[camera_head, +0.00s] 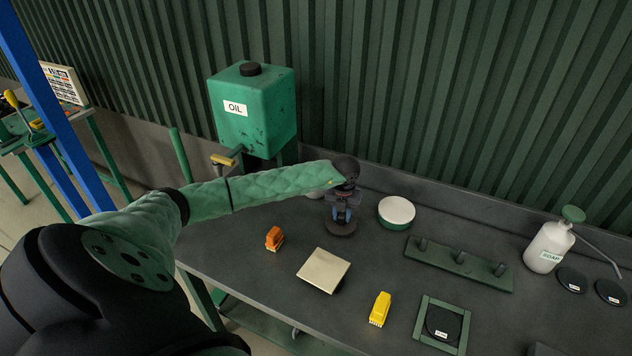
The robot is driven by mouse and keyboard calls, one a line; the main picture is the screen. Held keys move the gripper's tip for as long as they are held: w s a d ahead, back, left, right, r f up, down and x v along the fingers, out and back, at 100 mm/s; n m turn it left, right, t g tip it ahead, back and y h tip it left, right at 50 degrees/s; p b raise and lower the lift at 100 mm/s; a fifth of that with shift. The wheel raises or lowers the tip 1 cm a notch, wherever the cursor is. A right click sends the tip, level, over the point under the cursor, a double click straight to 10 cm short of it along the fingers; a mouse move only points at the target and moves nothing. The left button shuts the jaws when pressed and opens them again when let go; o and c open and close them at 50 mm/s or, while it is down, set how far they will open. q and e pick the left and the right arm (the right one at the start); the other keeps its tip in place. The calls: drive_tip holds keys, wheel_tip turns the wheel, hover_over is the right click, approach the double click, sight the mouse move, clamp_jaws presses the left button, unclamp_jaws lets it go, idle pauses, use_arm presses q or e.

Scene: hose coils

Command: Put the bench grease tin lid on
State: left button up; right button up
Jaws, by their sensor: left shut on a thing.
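My left gripper (342,216) points down over the dark bench, toward its back edge. It is shut on a dark round disc, which looks like the grease tin lid (341,230); the fingers and wrist hide part of it. I cannot tell how far the disc is above the bench top. A short round green tin with a pale top (396,211), which looks like the grease tin, stands just right of the gripper, apart from the disc. My right gripper is not in view.
The bench (240,245) also holds an orange brush (274,238), a beige square plate (323,270), a yellow brush (380,308), a green pegged rack (458,264), a soap bottle (549,247) and a green frame (420,322) around a dark disc. A green oil tank (262,115) stands behind.

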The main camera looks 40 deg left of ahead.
use_arm(q)
drive_tip(key=shift+r+p, duration=0.85)
drive_tip(key=shift+r, duration=1.95)
